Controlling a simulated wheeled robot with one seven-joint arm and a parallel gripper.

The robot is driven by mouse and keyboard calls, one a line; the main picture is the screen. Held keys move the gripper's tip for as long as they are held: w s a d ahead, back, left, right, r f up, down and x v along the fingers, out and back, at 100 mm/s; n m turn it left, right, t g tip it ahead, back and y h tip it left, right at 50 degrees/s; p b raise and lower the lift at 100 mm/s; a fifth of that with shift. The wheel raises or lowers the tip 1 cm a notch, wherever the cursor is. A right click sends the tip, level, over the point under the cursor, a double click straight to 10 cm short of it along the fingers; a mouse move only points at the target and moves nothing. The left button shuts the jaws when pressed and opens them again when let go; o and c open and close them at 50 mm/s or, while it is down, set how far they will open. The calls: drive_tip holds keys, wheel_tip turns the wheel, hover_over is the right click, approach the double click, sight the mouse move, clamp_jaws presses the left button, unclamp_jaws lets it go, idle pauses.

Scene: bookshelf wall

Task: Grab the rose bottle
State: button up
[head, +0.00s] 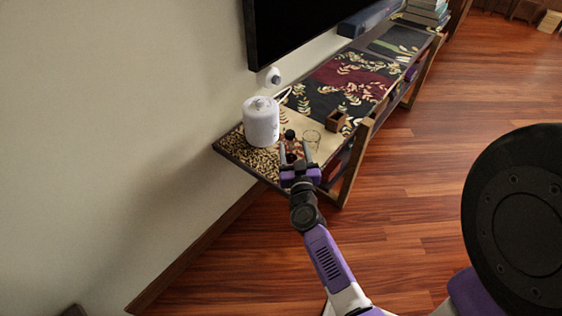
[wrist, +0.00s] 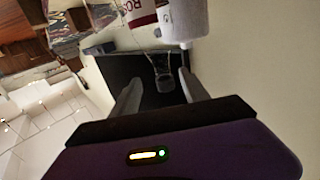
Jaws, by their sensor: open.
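The rose bottle (head: 290,136) stands upright near the close end of the low shelf top, with a dark cap and a reddish body. In the wrist view the bottle (wrist: 136,12) appears upside down, with a dark red label showing part of its lettering, a clear neck and a dark cap between the fingers. My gripper (head: 295,149) is open, its fingers pointing at the bottle and lying on either side of it in the picture. In the wrist view my gripper (wrist: 161,78) holds nothing. I cannot tell whether a finger touches the bottle.
A white lidded canister (head: 261,122) stands close left of the bottle. A clear glass (head: 312,138) and a small brown wooden box (head: 335,120) stand to the right. A black screen (head: 300,28) hangs above. The wooden floor (head: 420,160) on the right is clear.

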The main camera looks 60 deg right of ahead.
sight(289, 132)
drive_tip(key=x, duration=0.7)
drive_tip(key=shift+w+r, duration=0.15)
drive_tip(key=shift+w, duration=0.25)
clamp_jaws()
drive_tip(key=shift+r, duration=0.1)
idle(1.0)
